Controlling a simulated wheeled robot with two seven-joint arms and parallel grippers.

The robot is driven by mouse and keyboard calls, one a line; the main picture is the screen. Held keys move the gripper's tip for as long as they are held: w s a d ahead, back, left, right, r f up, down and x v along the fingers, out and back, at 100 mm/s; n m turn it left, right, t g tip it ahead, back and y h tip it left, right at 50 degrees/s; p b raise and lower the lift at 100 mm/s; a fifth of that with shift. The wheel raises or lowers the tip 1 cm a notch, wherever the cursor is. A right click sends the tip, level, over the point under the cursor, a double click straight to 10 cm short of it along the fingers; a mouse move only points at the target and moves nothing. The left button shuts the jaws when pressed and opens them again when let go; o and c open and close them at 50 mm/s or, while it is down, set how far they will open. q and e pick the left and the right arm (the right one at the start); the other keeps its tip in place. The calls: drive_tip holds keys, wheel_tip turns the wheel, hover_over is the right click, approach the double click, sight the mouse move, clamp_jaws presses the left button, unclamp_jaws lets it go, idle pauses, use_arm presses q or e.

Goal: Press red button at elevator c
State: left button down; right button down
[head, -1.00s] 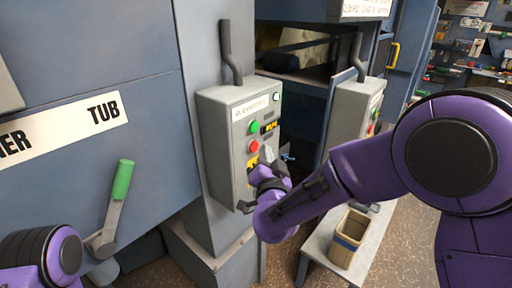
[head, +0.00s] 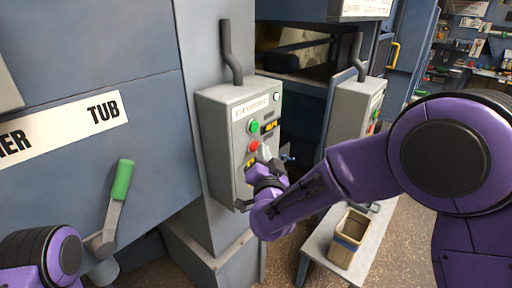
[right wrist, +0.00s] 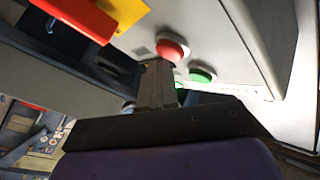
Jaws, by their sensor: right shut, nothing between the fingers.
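The grey control box (head: 232,150) has a label plate at its top that seems to read "ELEVATOR C". Its red button (head: 253,146) sits below a green button (head: 254,127). My right gripper (head: 265,155) is shut and empty, its tips just below and right of the red button. In the right wrist view the shut fingers (right wrist: 157,82) end close beside the red button (right wrist: 172,46), with the green button (right wrist: 202,73) to the right. I cannot tell whether they touch the button. My left gripper is out of view.
A yellow plate with a red part (right wrist: 80,18) is close to the fingers. A second grey control box (head: 356,120) stands to the right. A green-handled lever (head: 122,180) is at the left. A tan bin (head: 349,238) stands on a low bench.

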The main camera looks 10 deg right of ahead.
drive_tip(key=shift+w+a, duration=0.3)
drive_tip(key=shift+w, duration=0.05)
idle(0.7)
drive_tip(key=shift+s, duration=0.1)
drive_tip(key=shift+s+d, duration=0.55)
drive_tip(key=shift+s, duration=0.05)
drive_tip(key=s+d, duration=0.1)
drive_tip(key=s, duration=0.1)
drive_tip(key=s+d, duration=0.2)
idle(0.6)
idle(0.4)
